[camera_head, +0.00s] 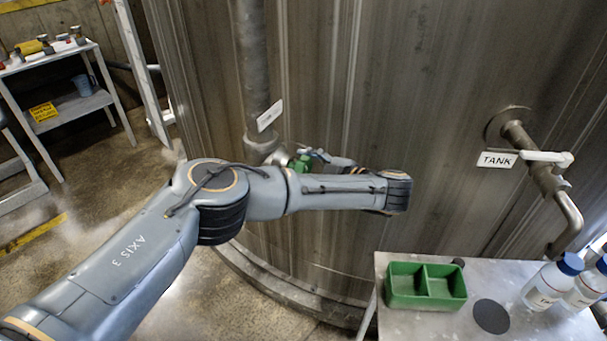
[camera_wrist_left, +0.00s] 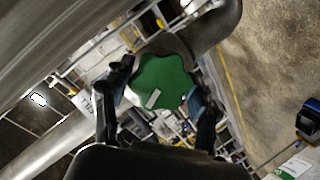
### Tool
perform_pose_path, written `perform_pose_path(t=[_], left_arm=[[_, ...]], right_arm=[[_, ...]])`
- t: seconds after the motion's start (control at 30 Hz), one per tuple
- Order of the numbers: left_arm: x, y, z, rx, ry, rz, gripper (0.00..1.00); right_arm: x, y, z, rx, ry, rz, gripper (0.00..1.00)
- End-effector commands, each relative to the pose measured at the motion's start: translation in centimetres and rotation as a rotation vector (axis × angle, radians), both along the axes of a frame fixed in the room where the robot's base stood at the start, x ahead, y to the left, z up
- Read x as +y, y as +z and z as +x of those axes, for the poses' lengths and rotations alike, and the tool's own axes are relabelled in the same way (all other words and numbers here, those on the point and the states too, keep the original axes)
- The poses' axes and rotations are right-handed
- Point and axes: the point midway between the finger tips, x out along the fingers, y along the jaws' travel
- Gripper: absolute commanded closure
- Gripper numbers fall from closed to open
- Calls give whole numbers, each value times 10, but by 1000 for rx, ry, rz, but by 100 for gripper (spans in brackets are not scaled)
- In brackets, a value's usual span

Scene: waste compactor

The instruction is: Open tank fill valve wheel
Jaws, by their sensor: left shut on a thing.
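The green valve wheel (camera_head: 301,164) sits at the lower end of the grey vertical pipe (camera_head: 252,55), against the tank wall. In the left wrist view the same wheel (camera_wrist_left: 165,80) has a lobed rim and a small white mark, and it lies between my two dark fingers. My left gripper (camera_head: 312,157) is shut on the wheel, one finger on each side; it also shows in the left wrist view (camera_wrist_left: 160,90). My forearm crosses in front and partly hides the wheel in the head view. My right gripper is in neither view.
The large metal tank (camera_head: 420,90) fills the background. A side outlet with a white lever (camera_head: 545,157) and a TANK label (camera_head: 497,159) is at right. A side table (camera_head: 400,321) holds a green tray (camera_head: 427,303) and bottles (camera_head: 545,285). A shelf cart (camera_head: 85,104) stands at far left.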

Motion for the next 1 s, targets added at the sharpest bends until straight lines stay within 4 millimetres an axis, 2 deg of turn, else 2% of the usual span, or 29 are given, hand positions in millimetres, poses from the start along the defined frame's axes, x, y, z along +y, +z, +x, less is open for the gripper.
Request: perform_pose_path(t=[0.03, 0.3, 0.9, 0.93, 1.0], left_arm=[[2, -4, 1, -32, 2, -9, 72], [2, -2, 1, -152, 4, -55, 72], [3, 0, 0, -193, 6, -71, 72], [3, 0, 0, -193, 6, -71, 37], [2, 0, 0, -193, 6, -71, 22]], right_arm=[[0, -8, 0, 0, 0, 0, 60], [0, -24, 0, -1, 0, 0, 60], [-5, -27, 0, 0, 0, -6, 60], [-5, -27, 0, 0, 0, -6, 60], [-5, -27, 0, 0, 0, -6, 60]])
